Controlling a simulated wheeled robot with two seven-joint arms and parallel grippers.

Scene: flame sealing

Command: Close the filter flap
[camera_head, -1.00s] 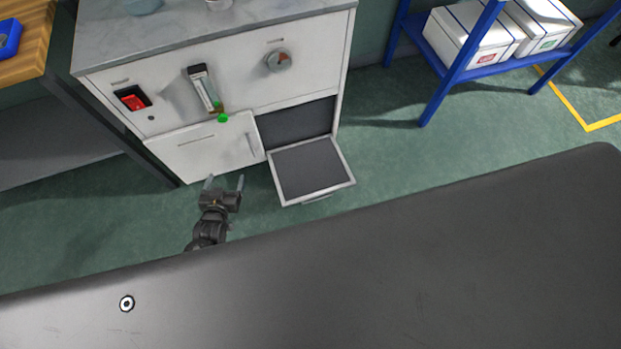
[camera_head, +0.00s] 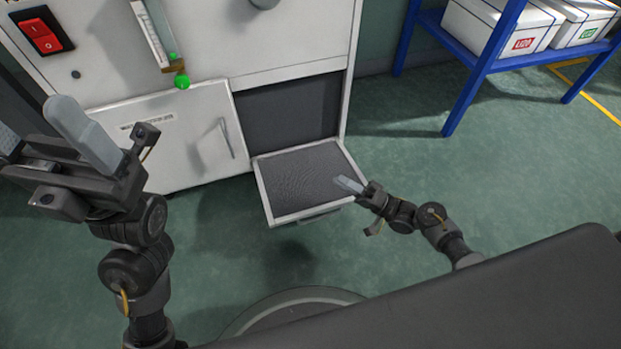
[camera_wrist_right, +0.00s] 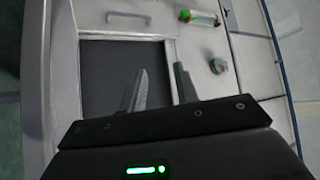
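The filter flap (camera_head: 300,183) is a dark panel in a light frame, folded down and out from the dark opening (camera_head: 290,109) at the cabinet's lower right. My right gripper (camera_head: 348,184) is over the flap's right edge, fingers pointing left across it; contact cannot be told. In the right wrist view its two fingers (camera_wrist_right: 160,78) are apart, with nothing between them, in front of a dark framed area. My left gripper (camera_head: 36,122) is open and empty, raised at the left in front of the cabinet, fingers pointing up.
The white cabinet (camera_head: 185,100) has a closed door left of the opening, a red switch (camera_head: 39,31) and a flow tube (camera_head: 152,32). A blue rack (camera_head: 485,65) with white boxes stands at the right. The green floor (camera_head: 400,130) between is clear.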

